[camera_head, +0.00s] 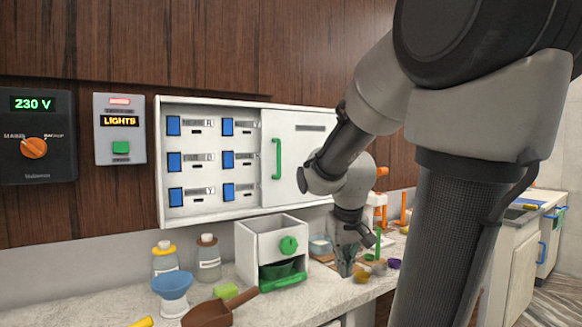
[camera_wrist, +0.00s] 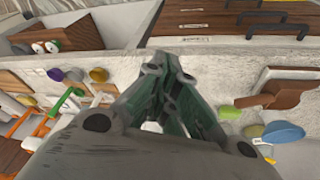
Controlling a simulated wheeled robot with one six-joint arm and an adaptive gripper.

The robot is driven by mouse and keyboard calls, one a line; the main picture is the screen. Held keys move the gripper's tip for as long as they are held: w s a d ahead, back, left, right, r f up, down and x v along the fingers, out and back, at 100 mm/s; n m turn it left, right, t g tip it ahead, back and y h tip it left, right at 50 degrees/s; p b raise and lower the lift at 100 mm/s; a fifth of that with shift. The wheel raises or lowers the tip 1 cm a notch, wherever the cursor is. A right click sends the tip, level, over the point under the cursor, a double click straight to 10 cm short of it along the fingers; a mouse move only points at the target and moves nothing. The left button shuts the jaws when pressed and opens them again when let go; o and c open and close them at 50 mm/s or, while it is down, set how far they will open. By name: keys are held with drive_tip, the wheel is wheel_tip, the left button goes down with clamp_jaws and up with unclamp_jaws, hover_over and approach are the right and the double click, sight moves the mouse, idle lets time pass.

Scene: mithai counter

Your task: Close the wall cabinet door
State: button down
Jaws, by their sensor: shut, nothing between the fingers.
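The white wall cabinet (camera_head: 210,212) hangs on the brown wood wall. Its left part is uncovered and shows several small units with blue tags. Its flat white door (camera_head: 300,150) stands over the right part, with an upright green handle (camera_head: 277,158) near the door's left edge. My arm hides the door's right side. My gripper (camera_head: 346,272) points down low over the counter, right of the white box and below the cabinet, away from the handle. In the wrist view its fingers (camera_wrist: 172,62) are together and empty. The cabinet is not recognisable in the wrist view.
A white box (camera_head: 262,238) with a green knob and green tray stands on the counter (camera_head: 280,312) below the cabinet. Jars (camera_head: 165,258), a blue bowl (camera_head: 172,284) and a brown scoop (camera_head: 215,310) are left of it. Small coloured cups (camera_head: 379,267) sit right of my gripper.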

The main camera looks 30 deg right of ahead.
drive_tip(key=w+d+m+t+h, duration=0.25)
drive_tip(key=w+d+m, duration=0.25)
drive_tip(key=w+d, duration=0.7)
drive_tip(key=m+t+y, duration=0.2)
drive_tip(key=m+t, duration=0.8)
drive_tip(key=t, duration=0.3)
approach(286, 163)
drive_tip(key=s+d, duration=0.2)
drive_tip(key=s, duration=0.3)
drive_tip(key=shift+g, duration=0.25)
drive_tip(key=w, duration=0.6)
drive_tip(key=w+d, duration=0.1)
drive_tip(key=w, duration=0.2)
drive_tip(key=shift+w+f, duration=0.1)
drive_tip(key=shift+w, duration=0.25)
drive_tip(key=a, duration=0.2)
drive_tip(key=shift+s+a+r, duration=0.2)
drive_tip(key=shift+s+a, duration=0.05)
drive_tip(key=shift+a, duration=0.05)
drive_tip(key=shift+s+a+f, duration=0.1)
drive_tip(key=shift+s+a, duration=0.05)
drive_tip(key=shift+a, duration=0.45)
drive_tip(key=shift+a, duration=0.15)
